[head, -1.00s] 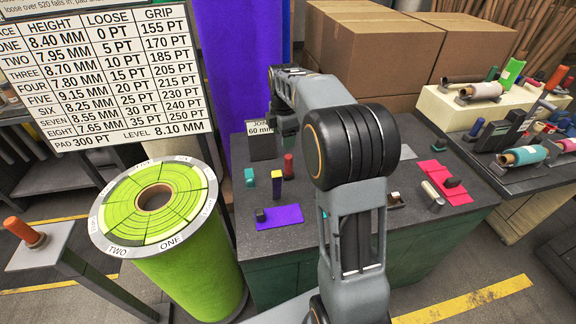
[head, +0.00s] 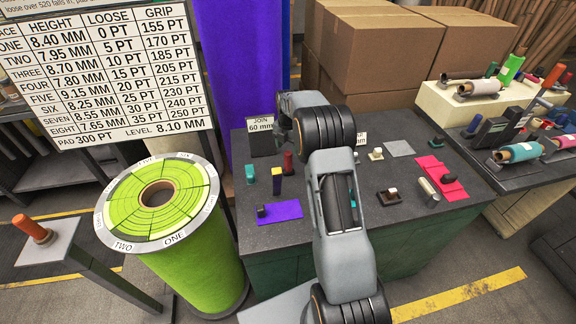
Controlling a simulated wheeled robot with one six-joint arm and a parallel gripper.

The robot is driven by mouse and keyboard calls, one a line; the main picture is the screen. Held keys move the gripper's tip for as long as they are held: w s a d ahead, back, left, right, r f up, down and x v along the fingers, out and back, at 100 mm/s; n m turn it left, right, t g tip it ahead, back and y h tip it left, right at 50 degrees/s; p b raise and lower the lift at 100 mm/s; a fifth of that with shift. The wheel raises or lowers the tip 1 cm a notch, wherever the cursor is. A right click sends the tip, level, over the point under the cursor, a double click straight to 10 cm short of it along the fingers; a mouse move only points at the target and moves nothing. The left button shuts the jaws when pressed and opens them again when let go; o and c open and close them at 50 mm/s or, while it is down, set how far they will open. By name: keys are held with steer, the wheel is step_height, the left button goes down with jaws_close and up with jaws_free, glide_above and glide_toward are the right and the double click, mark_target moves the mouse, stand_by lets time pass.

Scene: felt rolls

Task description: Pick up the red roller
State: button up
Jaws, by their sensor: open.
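A dark red roller (head: 288,163) stands upright on the dark work table, behind a yellow block with a dark top and to the right of a small teal block. My gripper (head: 285,138) is at the end of my arm, just above the roller in the picture. It is open and appears empty. Its fingertips are small and dark, so I cannot tell whether they touch the roller or are around its top.
The yellow block (head: 277,182), teal block (head: 250,174) and a purple pad (head: 279,213) are close by. A green felt roll (head: 190,260) stands left of the table. My arm hides the table's middle.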

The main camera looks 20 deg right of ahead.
mark_target(288, 153)
steer(key=shift+w+f+p, duration=0.1)
steer(key=shift+f+p, duration=0.75)
steer(key=shift+f, duration=1.95)
jaws_close()
